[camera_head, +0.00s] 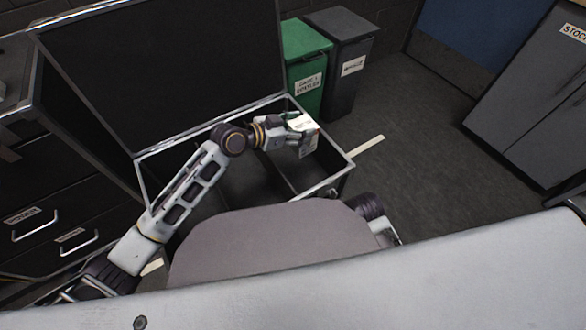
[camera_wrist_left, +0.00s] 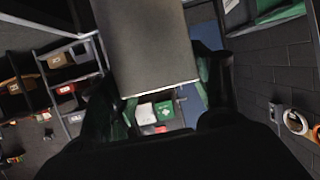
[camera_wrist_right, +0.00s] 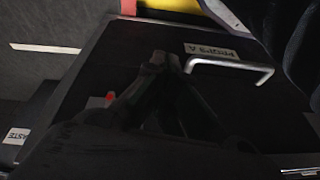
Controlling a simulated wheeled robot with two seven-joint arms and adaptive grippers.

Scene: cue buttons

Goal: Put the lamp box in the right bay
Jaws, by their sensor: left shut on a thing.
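A small pale lamp box (camera_head: 309,145) is held over the right part of the open black case (camera_head: 350,168). My left gripper (camera_head: 300,128) is shut on it. In the left wrist view the box (camera_wrist_left: 155,45) is a large grey block between the two fingers. The case has dividers inside. Its right bay (camera_head: 312,176) lies below and near the box, and I see nothing in its visible part. My right gripper (camera_wrist_right: 165,62) has its fingertips together, with nothing visible between them, in front of a dark drawer front.
The case's raised lid (camera_head: 170,60) stands behind my left arm. A green bin (camera_head: 305,65) and a dark grey bin (camera_head: 345,60) stand just beyond the case. Grey cabinets (camera_head: 535,100) are at the right, drawers (camera_head: 50,225) at the left.

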